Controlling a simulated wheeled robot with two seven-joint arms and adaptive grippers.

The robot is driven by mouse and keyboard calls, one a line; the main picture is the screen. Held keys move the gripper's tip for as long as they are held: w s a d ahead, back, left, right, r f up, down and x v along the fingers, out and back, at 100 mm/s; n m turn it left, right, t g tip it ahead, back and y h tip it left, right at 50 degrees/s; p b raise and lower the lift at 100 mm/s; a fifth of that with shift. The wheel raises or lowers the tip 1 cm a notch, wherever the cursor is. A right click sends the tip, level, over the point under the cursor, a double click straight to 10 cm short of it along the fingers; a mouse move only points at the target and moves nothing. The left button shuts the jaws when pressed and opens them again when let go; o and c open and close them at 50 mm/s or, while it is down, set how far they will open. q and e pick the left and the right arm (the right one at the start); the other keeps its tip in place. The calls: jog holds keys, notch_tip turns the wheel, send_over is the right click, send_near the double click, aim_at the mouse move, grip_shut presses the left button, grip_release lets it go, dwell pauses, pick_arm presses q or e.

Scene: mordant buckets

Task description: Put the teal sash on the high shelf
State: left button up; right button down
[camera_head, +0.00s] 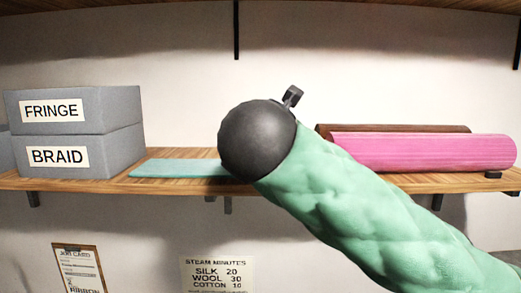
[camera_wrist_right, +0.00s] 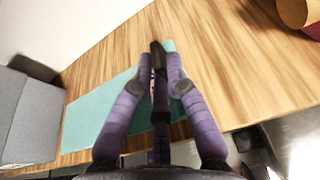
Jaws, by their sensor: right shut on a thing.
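The teal sash (camera_head: 178,168) lies flat on the wooden shelf (camera_head: 70,182), between the grey boxes and my right wrist. In the right wrist view the sash (camera_wrist_right: 98,112) stretches under my right gripper, with a part of it (camera_wrist_right: 168,46) showing beyond the fingertips. My right gripper (camera_wrist_right: 160,62) has purple fingers drawn together on the sash at shelf level. The exact contact is hidden by the fingers. In the head view my right arm's dark wrist covers the gripper and the sash's right end. My left gripper is not in view.
Two stacked grey boxes, marked FRINGE (camera_head: 52,110) and BRAID (camera_head: 58,157), stand left of the sash. A pink roll (camera_head: 425,151) and a brown roll (camera_head: 400,129) lie to the right. Another shelf (camera_head: 330,6) runs overhead. A clipboard (camera_head: 78,268) and a sign (camera_head: 217,275) hang below.

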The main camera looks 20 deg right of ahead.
jog(key=shift+w+d+f, duration=0.1)
jog(key=shift+w, duration=0.1)
jog(key=shift+f, duration=0.15)
jog(key=c, duration=1.2)
grip_release()
jog(key=shift+s, duration=0.1)
jog(key=shift+s+r, duration=0.1)
jog(key=shift+r, duration=0.2)
jog(key=b+v, duration=0.1)
jog(key=v, duration=1.1)
